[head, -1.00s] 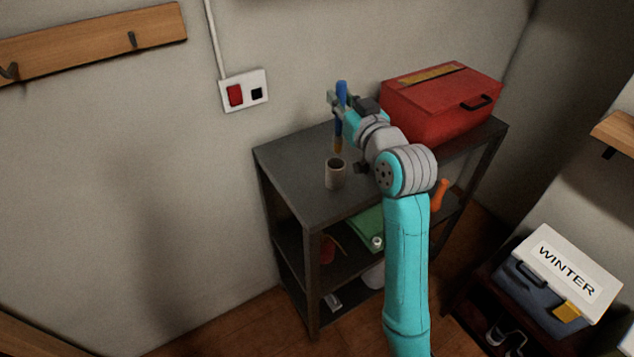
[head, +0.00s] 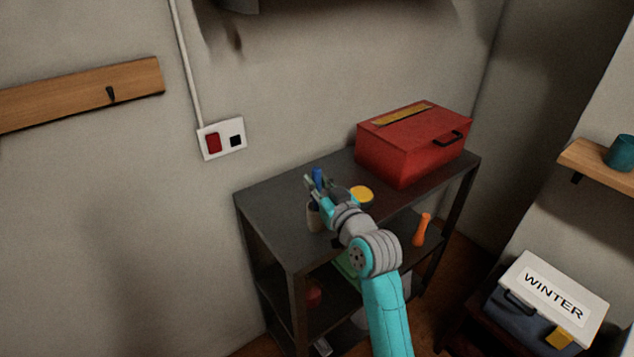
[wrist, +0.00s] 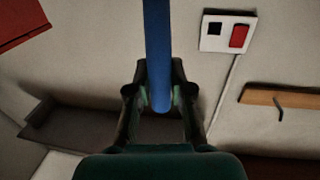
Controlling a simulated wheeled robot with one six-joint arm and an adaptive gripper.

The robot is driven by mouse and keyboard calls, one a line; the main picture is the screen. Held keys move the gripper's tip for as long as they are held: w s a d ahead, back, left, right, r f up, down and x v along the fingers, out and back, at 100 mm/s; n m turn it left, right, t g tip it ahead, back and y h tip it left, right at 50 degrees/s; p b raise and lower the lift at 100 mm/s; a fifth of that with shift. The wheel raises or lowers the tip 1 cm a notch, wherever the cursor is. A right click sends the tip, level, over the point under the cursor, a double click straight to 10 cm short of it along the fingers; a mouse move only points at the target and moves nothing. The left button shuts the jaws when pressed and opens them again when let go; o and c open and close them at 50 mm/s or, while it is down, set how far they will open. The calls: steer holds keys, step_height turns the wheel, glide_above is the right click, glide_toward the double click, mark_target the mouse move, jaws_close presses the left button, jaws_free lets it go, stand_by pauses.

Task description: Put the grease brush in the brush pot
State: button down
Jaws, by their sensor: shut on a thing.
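The grease brush's blue handle (head: 318,177) stands roughly upright in my gripper (head: 317,188), which is shut on it. The wrist view shows the blue handle (wrist: 158,60) between the two fingers (wrist: 160,100). The brush pot (head: 314,218), a small grey-brown cup, stands on the dark shelf top (head: 272,204). My gripper is right above the pot and covers part of it. The brush's lower end is hidden, so I cannot tell whether it is inside the pot. The pot does not show in the wrist view.
A yellow-topped round item (head: 361,196) stands just right of my gripper. A red toolbox (head: 410,150) fills the back right of the shelf top. A wall socket plate (head: 222,139) is behind. The shelf top's left part is clear.

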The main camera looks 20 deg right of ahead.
steer(key=shift+f, duration=0.1)
steer(key=c, duration=1.1)
jaws_free()
steer(key=shift+o, duration=0.2)
steer(key=s+d, duration=0.2)
steer(key=s, duration=1)
